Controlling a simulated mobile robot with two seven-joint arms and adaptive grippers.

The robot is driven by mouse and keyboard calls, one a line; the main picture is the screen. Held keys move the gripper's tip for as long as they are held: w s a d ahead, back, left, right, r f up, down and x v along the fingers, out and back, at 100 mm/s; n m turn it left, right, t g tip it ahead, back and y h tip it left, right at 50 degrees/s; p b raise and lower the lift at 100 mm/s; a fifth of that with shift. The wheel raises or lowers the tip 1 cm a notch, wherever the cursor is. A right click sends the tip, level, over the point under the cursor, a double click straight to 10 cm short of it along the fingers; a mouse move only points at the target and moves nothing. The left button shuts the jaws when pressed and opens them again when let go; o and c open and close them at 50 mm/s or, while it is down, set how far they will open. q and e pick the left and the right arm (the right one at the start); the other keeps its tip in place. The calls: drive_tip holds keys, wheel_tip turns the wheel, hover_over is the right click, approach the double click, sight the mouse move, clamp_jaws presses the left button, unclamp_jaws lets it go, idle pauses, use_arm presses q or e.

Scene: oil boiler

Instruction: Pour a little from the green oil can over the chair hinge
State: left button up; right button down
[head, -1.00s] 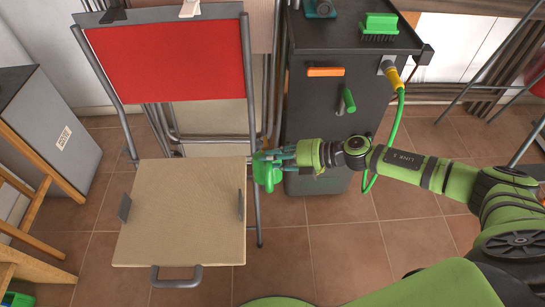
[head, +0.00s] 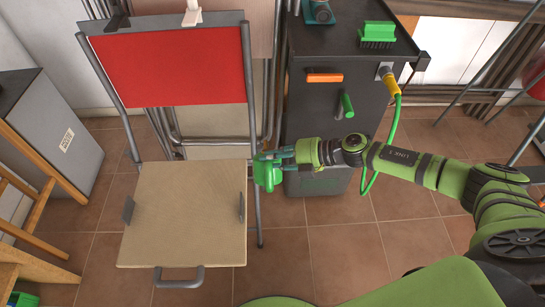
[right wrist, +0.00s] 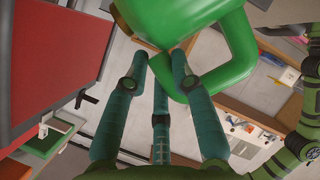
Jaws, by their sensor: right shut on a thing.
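The green oil can (head: 267,174) is in my right gripper (head: 284,160), just right of the chair's right side tube in the head view. In the right wrist view the fingers (right wrist: 166,70) close around the handle of the green can (right wrist: 205,40). The can's spout is not clear. The folding chair has a red back (head: 172,66) and a beige seat (head: 185,215). A dark bracket (head: 128,209) stands at the seat's left edge and another (head: 241,206) at its right edge. Which part is the hinge I cannot tell. My left gripper is not in view.
A dark cabinet (head: 320,110) stands behind my right gripper, with a green brush (head: 378,35) on top and a green hose (head: 394,125) at its right side. A grey box (head: 50,130) and wooden frame stand at the left. Tiled floor is clear in front.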

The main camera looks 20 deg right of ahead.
use_arm(q)
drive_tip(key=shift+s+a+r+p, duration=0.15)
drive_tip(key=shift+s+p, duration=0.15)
drive_tip(key=shift+p, duration=0.25)
use_arm(e)
drive_tip(key=shift+w+r, duration=0.25)
drive_tip(key=shift+r, duration=0.25)
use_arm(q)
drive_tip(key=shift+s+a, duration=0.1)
use_arm(e)
drive_tip(key=shift+m, duration=0.3)
use_arm(q)
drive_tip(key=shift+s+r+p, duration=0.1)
drive_tip(key=shift+p, duration=0.25)
use_arm(e)
drive_tip(key=shift+w+r, duration=0.1)
drive_tip(key=shift+w, duration=0.05)
drive_tip(key=shift+w+d+r+p, duration=0.1)
drive_tip(key=shift+r+p, duration=0.1)
drive_tip(key=shift+p, duration=0.1)
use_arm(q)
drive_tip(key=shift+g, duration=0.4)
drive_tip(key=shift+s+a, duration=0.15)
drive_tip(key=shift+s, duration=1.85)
use_arm(e)
drive_tip(key=shift+w+r+g, duration=0.15)
drive_tip(key=shift+g, duration=0.25)
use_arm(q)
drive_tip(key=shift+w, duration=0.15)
